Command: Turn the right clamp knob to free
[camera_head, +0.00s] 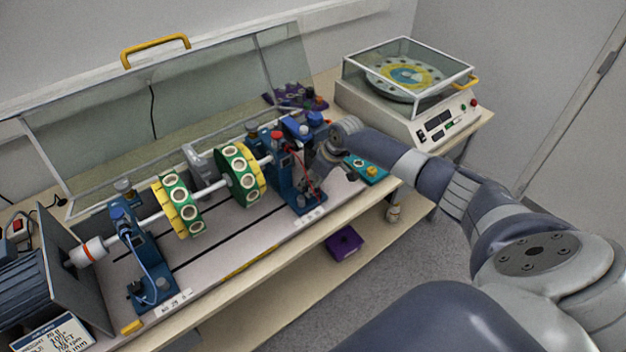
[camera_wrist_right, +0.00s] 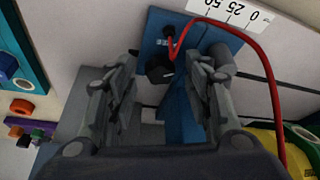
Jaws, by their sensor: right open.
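The right bearing stand (camera_head: 285,170) is blue and stands on the rig's bed, with a red cable on it. In the right wrist view its blue base (camera_wrist_right: 222,38) bears a black knob (camera_wrist_right: 158,70) with a small pale mark. My right gripper (camera_wrist_right: 165,78) is open, its fingers on either side of the knob with visible gaps. I cannot tell how deep the knob sits between them. In the head view the right gripper (camera_head: 328,150) is beside the stand, partly hidden, and the knob cannot be made out. My left gripper is not in view.
The shaft carries two green-and-yellow discs (camera_head: 240,175). A left blue stand (camera_head: 150,255) and a motor (camera_head: 25,290) are further left. A clear cover (camera_head: 150,125) stands raised behind. A balancing machine (camera_head: 410,90) is at the back right. The red cable (camera_wrist_right: 262,65) loops close to the gripper's right finger.

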